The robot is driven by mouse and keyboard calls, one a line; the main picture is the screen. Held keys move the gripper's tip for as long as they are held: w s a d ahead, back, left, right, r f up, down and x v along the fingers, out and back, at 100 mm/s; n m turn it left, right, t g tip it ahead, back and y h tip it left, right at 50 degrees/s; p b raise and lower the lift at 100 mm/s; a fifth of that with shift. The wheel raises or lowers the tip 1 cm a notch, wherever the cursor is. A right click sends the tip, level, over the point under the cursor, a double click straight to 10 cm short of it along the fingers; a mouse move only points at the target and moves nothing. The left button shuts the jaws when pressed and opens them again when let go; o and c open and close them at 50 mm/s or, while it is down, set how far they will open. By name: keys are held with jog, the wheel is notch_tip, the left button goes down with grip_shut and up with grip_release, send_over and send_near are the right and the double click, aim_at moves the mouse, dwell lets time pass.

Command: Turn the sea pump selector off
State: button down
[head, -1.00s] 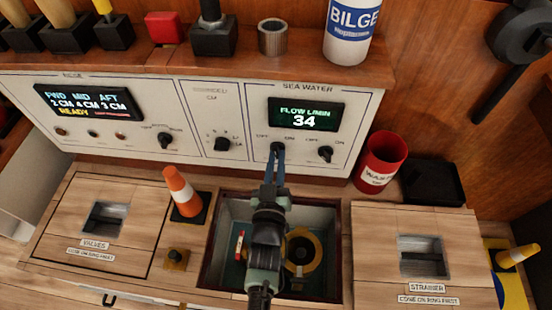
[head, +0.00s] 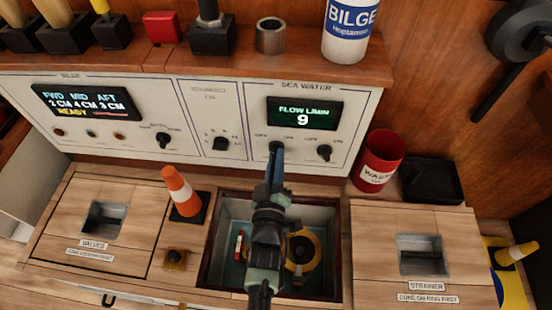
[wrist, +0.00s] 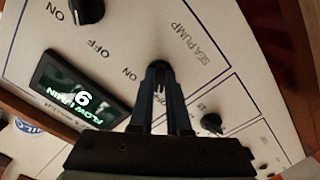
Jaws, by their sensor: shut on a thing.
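The sea pump selector (head: 276,147) is a small dark knob on the white sea water panel, below the flow display. In the wrist view the selector (wrist: 158,67) sits between my fingertips beside the "SEA PUMP" lettering, with OFF and ON marks near it. My gripper (head: 277,153) reaches up to the panel and is shut on the knob; its fingers also show in the wrist view (wrist: 159,76). The fingers hide most of the knob, so its exact pointing is hard to tell.
A second black knob (head: 324,152) is close on the right. A red waste bin (head: 379,161) stands further right. Below my arm is an open hatch (head: 230,211), with an orange cone (head: 183,192) to its left. A shelf with a bilge bottle (head: 350,30) is above.

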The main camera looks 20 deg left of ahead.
jog(key=c, duration=0.9)
grip_release()
jog(key=p+v, duration=0.3)
jog(key=v, duration=1)
